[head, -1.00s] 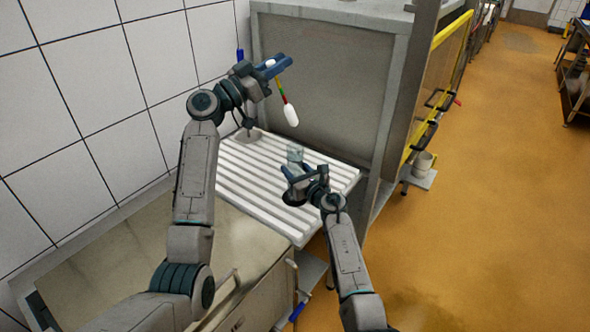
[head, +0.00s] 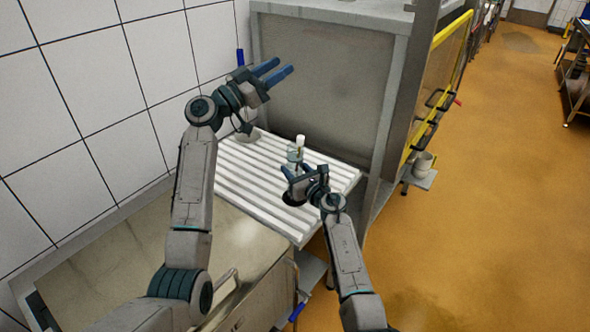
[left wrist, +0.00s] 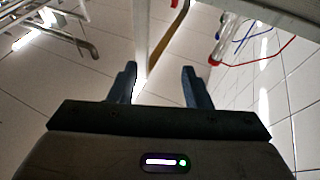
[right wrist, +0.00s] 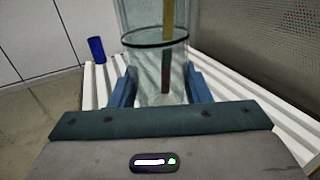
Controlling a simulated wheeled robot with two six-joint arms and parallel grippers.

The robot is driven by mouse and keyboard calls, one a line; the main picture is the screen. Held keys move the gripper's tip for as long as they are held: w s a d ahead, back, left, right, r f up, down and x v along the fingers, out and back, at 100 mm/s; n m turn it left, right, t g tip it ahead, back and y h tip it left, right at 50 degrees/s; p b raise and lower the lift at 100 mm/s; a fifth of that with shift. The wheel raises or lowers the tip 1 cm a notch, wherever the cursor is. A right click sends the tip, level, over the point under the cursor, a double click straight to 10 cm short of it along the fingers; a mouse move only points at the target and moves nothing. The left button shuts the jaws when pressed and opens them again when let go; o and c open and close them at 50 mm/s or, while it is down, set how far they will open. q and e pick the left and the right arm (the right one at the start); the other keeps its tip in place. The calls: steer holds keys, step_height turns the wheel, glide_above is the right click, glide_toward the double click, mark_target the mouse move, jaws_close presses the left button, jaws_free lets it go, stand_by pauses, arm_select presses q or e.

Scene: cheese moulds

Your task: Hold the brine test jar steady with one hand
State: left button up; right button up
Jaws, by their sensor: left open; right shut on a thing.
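The clear brine test jar (head: 293,155) stands upright at the right side of the ribbed white board. My right gripper (head: 300,178) is shut on it. The jar (right wrist: 158,75) also fills the middle of the right wrist view, between the two blue fingers, with a dark ring around it. A float with a coloured stem (right wrist: 167,35) is inside the jar, and its white end (head: 300,140) shows above the rim in the head view. My left gripper (head: 282,73) is open and empty, raised above and left of the jar.
The ribbed white board (head: 262,175) is largely bare, with a grey round item (head: 248,137) at its back left. A grey cabinet (head: 325,85) stands behind. A blue cylinder (right wrist: 96,49) shows left of the jar. Tiled wall lies at left.

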arm_select(q)
steer(key=v, duration=1.1)
steer(key=shift+a, duration=0.15)
steer(key=shift+f, duration=0.1)
arm_select(e)
steer(key=o, duration=1.4)
steer(key=shift+c, duration=0.2)
